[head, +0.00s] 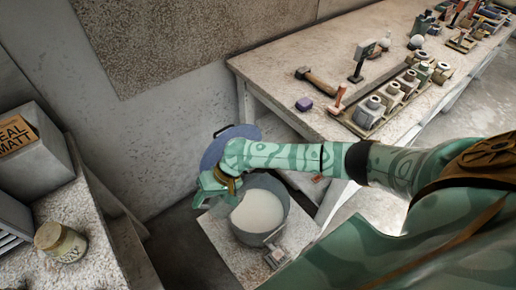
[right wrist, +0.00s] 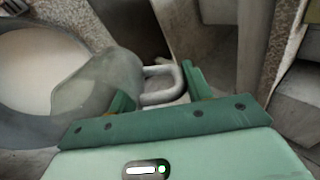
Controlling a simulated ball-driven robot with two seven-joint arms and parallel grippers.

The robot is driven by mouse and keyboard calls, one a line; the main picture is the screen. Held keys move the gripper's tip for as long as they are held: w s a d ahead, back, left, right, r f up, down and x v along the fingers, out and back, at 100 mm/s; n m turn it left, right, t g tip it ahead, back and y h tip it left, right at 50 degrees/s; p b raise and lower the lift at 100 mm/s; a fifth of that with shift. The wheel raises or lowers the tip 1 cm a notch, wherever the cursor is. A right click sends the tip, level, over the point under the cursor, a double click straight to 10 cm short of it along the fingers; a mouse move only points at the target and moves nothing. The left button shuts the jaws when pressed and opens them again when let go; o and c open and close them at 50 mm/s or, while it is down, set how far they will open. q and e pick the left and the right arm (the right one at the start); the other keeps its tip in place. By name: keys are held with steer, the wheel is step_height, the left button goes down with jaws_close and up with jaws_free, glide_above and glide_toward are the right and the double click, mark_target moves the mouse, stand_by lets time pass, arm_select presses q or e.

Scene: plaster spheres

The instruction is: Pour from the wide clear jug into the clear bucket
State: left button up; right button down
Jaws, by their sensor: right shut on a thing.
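The clear bucket (head: 275,229) looks grey and see-through and stands on a pale stand below my right arm. A broad white mass (head: 257,211) lies inside it. My right gripper (head: 208,190) is at the bucket's left rim, shut on the handle (right wrist: 163,88) of the wide clear jug (right wrist: 92,83). In the right wrist view, the jug's body overlaps the bucket's rim (right wrist: 85,128) and the white mass. The jug is mostly hidden in the head view, and its tilt and contents are hard to tell. My left gripper is out of view.
A blue-grey disc (head: 214,152) is partly behind my right arm. A small jar (head: 60,241) stands on a left ledge.

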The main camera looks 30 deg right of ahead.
steer(key=h+p, duration=0.1)
steer(key=p, duration=0.1)
steer(key=h+p, duration=0.4)
steer(key=p, duration=0.1)
steer(key=shift+a+r+g, duration=0.2)
steer(key=shift+a+g, duration=0.05)
steer(key=shift+g, duration=0.15)
steer(key=shift+f+h, duration=0.4)
steer(key=shift+h, duration=0.3)
steer(key=shift+d+f, duration=0.1)
steer(key=shift+s, duration=0.1)
